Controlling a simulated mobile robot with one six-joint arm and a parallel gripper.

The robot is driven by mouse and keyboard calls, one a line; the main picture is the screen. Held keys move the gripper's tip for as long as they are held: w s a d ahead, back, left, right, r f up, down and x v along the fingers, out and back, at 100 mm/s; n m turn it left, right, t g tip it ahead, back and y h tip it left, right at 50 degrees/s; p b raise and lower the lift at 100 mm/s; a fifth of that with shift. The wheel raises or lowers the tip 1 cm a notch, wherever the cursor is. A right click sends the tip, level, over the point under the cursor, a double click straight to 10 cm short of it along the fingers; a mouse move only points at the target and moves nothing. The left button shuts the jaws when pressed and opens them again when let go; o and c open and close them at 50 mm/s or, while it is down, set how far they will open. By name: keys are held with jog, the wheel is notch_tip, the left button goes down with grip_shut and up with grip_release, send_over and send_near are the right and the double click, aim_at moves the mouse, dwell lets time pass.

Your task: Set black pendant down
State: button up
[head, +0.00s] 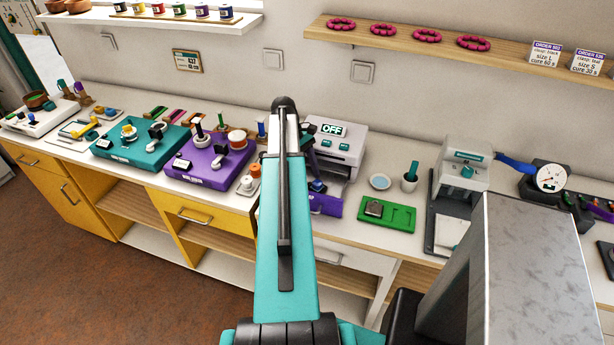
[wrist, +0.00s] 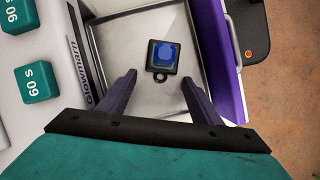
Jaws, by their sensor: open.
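The black pendant (wrist: 151,67), a square dark frame with a blue centre and a small ring at one edge, lies flat on the metal floor of the open drawer (wrist: 120,38) in the wrist view. My gripper (wrist: 159,78) is open. Its two purple fingers stand apart on either side of the pendant's ring end, with clear gaps, not touching it. In the head view the white curing machine (head: 347,136) reads OFF and its purple-fronted drawer (head: 327,206) is out. My arm hides much of the drawer and most of my gripper there.
A green tray (head: 400,217) with a grey square piece, a small blue dish (head: 380,182) and a cup (head: 410,178) stand right of the machine. A purple board (head: 205,162) and a teal board (head: 130,142) stand to the left. A wall shelf (head: 450,51) hangs above.

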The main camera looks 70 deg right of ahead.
jog(key=shift+r, duration=0.15)
jog(key=b+v, duration=0.3)
jog(key=v, duration=0.9)
dwell(0.9)
